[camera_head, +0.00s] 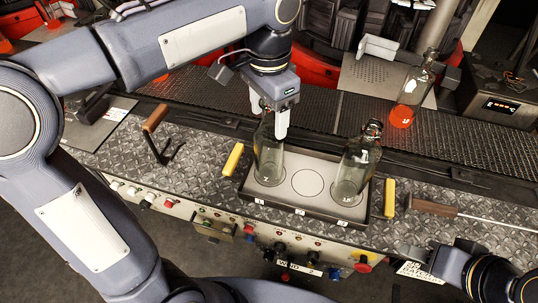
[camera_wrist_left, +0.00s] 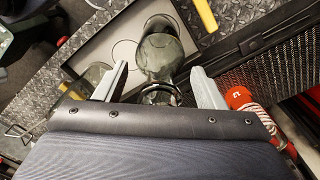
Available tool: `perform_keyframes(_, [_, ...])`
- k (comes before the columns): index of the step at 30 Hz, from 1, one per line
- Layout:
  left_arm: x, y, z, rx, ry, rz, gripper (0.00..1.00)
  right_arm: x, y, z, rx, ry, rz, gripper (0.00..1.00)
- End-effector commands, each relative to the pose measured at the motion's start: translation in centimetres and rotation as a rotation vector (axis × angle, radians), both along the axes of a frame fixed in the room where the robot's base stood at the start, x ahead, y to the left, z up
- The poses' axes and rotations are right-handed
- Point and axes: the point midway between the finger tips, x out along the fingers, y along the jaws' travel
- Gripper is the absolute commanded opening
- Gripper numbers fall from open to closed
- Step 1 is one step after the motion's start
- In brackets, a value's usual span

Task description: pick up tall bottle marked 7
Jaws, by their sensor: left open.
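My left gripper (camera_head: 282,108) is open at the neck of a clear tall bottle (camera_head: 268,160), which stands upright at the left of a shallow tray (camera_head: 310,207). In the left wrist view, a bottle (camera_wrist_left: 160,60) shows between the spread fingers of the left gripper (camera_wrist_left: 160,90), not clamped. A second clear bottle (camera_head: 355,168) stands at the tray's right end. A bottle with a glowing orange base (camera_head: 402,112) stands at the back right. I cannot read a 7 on any bottle. My right gripper (camera_head: 432,260) is at the lower right, its jaws unclear.
The tray's middle circle (camera_head: 308,182) is empty. Yellow bars (camera_head: 232,160) (camera_head: 389,198) flank the tray. A wooden-handled tool (camera_head: 432,207) lies right, another (camera_head: 156,120) left. A dark perforated strip (camera_head: 330,110) runs behind. A control panel (camera_head: 240,222) fronts the bench.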

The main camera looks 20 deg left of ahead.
Motion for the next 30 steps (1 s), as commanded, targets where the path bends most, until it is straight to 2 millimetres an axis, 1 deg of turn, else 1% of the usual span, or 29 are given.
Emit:
perform_keyframes(7, [0.01,0.01,-0.16,-0.001,-0.001,0.001,0.63,0.00,0.00,0.00,0.000,0.000,0.000,0.39])
perform_keyframes(21, [0.01,-0.01,-0.14,-0.001,-0.001,0.001,0.02,0.00,0.00,0.00,0.000,0.000,0.000,0.39])
perform_keyframes(22, [0.01,-0.01,-0.14,-0.001,-0.001,0.001,0.00,0.00,0.00,0.00,0.000,0.000,0.000,0.39])
perform_keyframes(30, [0.01,-0.02,-0.06,-0.002,-0.002,0.000,0.00,0.00,-0.01,0.01,0.000,0.000,0.000,0.39])
